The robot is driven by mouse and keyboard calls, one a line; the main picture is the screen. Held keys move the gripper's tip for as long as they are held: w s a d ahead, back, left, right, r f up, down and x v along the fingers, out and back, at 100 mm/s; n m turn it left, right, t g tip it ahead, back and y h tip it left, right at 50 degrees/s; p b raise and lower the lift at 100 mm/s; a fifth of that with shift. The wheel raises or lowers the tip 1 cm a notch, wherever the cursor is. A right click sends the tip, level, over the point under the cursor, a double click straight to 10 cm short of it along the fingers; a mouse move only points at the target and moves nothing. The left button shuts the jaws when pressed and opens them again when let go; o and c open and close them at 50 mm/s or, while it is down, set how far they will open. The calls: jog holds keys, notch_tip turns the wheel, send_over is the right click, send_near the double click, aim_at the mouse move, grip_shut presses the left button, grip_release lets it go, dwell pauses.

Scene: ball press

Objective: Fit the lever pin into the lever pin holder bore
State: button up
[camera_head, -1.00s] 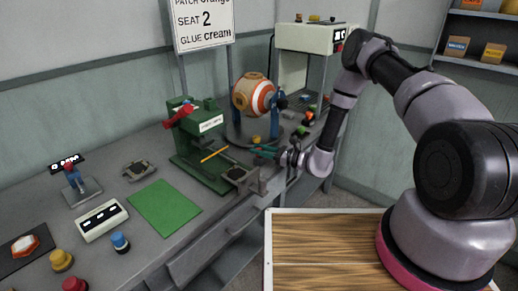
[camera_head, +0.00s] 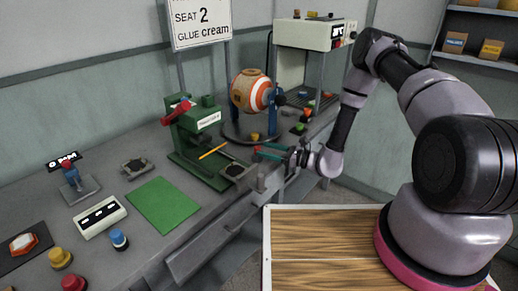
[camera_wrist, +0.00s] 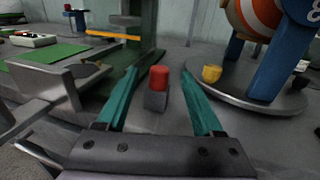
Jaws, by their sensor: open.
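My gripper (camera_wrist: 163,100) is open, with its two teal fingers spread on either side of a red-topped piece (camera_wrist: 159,78) with a dark grey block below it. The fingers appear apart from it, and I cannot tell whether this is the lever pin. In the head view my gripper (camera_head: 268,151) is low over the bench, right of the green press (camera_head: 197,142). An orange-yellow bar (camera_head: 213,152) sticks out from the press and shows at the upper left of the wrist view (camera_wrist: 112,36). I cannot make out the holder bore.
A round stand (camera_wrist: 255,97) with a striped ball (camera_head: 250,91) on blue posts is close on the right, with a small yellow piece (camera_wrist: 212,73) on it. A grey bracket (camera_wrist: 65,82) is close on the left. A green mat (camera_head: 162,204) lies left of the press.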

jog(key=v, duration=0.6)
jog(key=shift+d, duration=0.3)
jog(key=shift+s, duration=0.15)
jog(key=s+d+r+n+g+h, duration=0.1)
jog(key=s+r+n+g, duration=0.2)
jog(key=r, duration=0.5)
jog(key=s+r+n+g+h, duration=0.1)
jog(key=r+n+g+h, duration=0.15)
jog(key=r+n, duration=0.45)
jog(key=s+d+r+n+g, duration=0.1)
jog(key=s+r+n+g, duration=0.25)
jog(key=r, duration=0.65)
jog(key=s+d+r+n+t+h, duration=0.2)
jog(key=s+d+r+t+h, duration=0.2)
jog(key=s+d+r, duration=0.3)
jog(key=s+d+r+n+t+h, duration=0.3)
jog(key=s+d+r+t+h, duration=0.2)
jog(key=r, duration=0.9)
jog(key=s+d+h, duration=0.2)
jog(key=s+d, duration=0.1)
jog(key=shift+r, duration=0.15)
jog(key=shift+s, duration=0.15)
